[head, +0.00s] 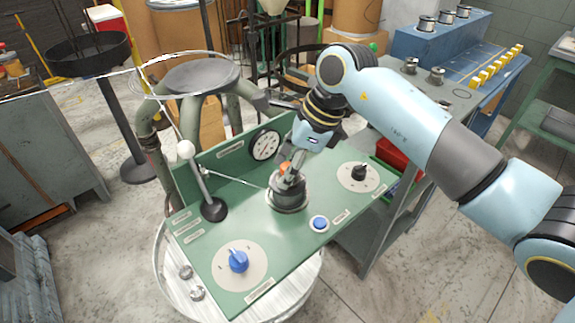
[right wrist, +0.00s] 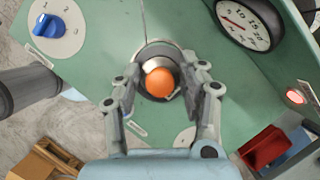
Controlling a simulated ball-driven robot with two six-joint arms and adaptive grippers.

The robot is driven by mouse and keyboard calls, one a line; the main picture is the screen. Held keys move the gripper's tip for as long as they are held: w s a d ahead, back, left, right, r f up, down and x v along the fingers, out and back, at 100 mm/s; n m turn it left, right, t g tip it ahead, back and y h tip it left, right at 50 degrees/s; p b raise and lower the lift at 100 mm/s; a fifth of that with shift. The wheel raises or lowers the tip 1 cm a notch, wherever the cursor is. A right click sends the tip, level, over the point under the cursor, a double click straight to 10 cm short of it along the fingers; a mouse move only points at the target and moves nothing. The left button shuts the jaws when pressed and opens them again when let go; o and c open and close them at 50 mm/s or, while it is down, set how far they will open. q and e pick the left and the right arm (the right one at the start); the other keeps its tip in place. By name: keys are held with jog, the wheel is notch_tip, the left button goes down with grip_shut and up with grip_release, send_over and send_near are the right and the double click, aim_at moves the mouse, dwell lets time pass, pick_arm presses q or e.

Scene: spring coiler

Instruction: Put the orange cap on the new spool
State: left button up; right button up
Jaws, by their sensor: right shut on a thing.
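The orange cap (right wrist: 160,83) shows between the fingers of my right gripper (right wrist: 164,84) in the right wrist view, over a shiny grey round part. In the head view a bit of the orange cap (head: 285,168) shows beside the fingers. My right gripper (head: 289,183) is shut on the cap, directly above the grey spool mount (head: 288,197) in the middle of the green panel. The fingers hide much of the spool there, so I cannot tell whether the cap touches it. My left gripper is not in view.
The green panel (head: 250,222) carries a blue knob (head: 238,261), a blue button (head: 319,223), a black knob (head: 358,172), a dial (head: 265,146) and an upright white-tipped lever (head: 196,180). Several spools stand on the blue bench (head: 424,45) at the back right.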

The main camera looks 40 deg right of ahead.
jog(key=o, duration=1.3)
jog(key=shift+r+p, duration=0.55)
jog(key=shift+p, duration=0.05)
jog(key=b+v, duration=0.1)
jog(key=v, duration=1.1)
jog(key=shift+b, duration=0.3)
jog(key=shift+s, duration=0.1)
